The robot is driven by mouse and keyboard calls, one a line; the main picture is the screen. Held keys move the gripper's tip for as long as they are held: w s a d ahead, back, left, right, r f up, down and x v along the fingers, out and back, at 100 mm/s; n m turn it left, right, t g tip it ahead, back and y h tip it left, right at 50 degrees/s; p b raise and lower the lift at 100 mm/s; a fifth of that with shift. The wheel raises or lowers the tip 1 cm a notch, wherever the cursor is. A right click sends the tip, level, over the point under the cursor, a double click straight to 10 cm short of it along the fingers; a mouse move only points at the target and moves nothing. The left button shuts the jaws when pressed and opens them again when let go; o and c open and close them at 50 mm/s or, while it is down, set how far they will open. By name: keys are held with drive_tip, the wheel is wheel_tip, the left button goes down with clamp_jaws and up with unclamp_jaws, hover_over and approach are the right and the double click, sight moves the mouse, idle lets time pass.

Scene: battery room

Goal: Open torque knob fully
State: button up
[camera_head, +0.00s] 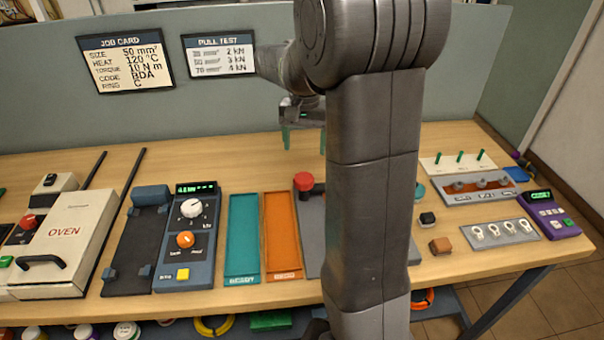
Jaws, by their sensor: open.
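My gripper (304,140) hangs above the back of the bench, its two green fingers apart and empty, with the wall panel behind it. No knob in view is legibly marked torque, so I cannot tell which it is. A dark blue-grey unit (168,262) at left centre has a white dial knob (191,208), with marks reading kN, and an orange knob (185,240). A red round cap (304,181) stands on a grey plate (313,240), partly hidden by my arm. My gripper is above and apart from all of these.
Teal (242,240) and orange (282,235) trays lie in front. A white oven (66,240) stands left. Right are a grey rack (480,187), a lug plate (503,232) and a purple keypad unit (550,212). My arm hides the middle; the bench's back strip is mostly clear.

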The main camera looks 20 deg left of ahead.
sight(304, 177)
wheel_tip(304, 177, down, 10)
drive_tip(key=shift+s+f, duration=0.1)
drive_tip(key=shift+f, duration=0.15)
drive_tip(key=c, duration=1.4)
